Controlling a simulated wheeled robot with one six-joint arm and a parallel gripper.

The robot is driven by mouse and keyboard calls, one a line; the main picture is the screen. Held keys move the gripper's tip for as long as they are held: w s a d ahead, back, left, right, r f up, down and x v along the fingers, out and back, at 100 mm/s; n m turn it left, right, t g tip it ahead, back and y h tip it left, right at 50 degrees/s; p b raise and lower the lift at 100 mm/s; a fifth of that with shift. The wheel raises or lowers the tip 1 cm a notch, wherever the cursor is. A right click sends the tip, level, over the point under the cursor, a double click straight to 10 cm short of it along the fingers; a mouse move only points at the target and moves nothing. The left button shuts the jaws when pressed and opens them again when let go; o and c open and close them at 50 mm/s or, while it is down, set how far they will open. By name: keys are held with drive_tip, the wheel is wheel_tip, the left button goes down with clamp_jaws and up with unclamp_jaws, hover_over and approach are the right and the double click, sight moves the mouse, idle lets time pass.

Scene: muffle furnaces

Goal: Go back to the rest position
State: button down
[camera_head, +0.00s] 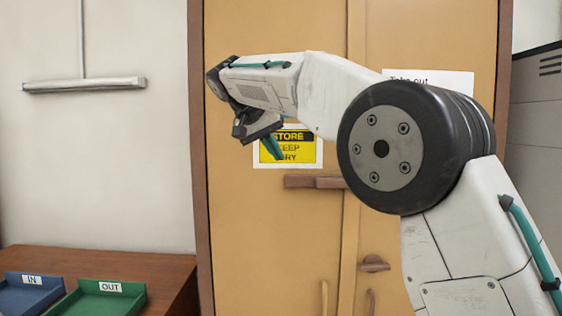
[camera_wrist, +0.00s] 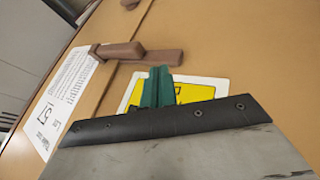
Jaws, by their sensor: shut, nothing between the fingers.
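My gripper (camera_head: 272,147) is raised in front of a tan wooden cabinet (camera_head: 270,225), with its teal fingers pointing down. In the wrist view the teal fingers (camera_wrist: 157,87) lie together with nothing between them. They overlap the yellow and black "STORE KEEP DRY" sign (camera_head: 305,150) on the cabinet door in both views. My arm reaches from the lower right up and across to the left in the head view. No object is held.
A wooden desk (camera_head: 150,268) at lower left bears a blue "IN" tray (camera_head: 30,294) and a green "OUT" tray (camera_head: 120,300). A wooden latch (camera_head: 310,182) crosses the cabinet doors. A grey unit (camera_head: 540,150) stands at right. A paper notice (camera_head: 455,80) is partly hidden.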

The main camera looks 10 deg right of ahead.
drive_tip(key=shift+r, duration=0.1)
idle(0.3)
drive_tip(key=s+f+n+g+y, duration=0.1)
drive_tip(key=s+f+n, duration=0.3)
drive_tip(key=f, duration=0.4)
drive_tip(key=s+d+f+y, duration=0.1)
drive_tip(key=s+d+f, duration=0.4)
drive_tip(key=s, duration=0.8)
drive_tip(key=s+d+f+y, duration=0.2)
drive_tip(key=s+d+f, duration=0.4)
drive_tip(key=s, duration=0.8)
drive_tip(key=s+d+f+g+y, duration=0.1)
drive_tip(key=s+d+f, duration=0.4)
drive_tip(key=s, duration=0.8)
drive_tip(key=shift+s+d+f+m+y, duration=0.3)
drive_tip(key=shift+f+m+y, duration=0.1)
drive_tip(key=shift+f+y, duration=0.25)
drive_tip(key=shift+r, duration=0.1)
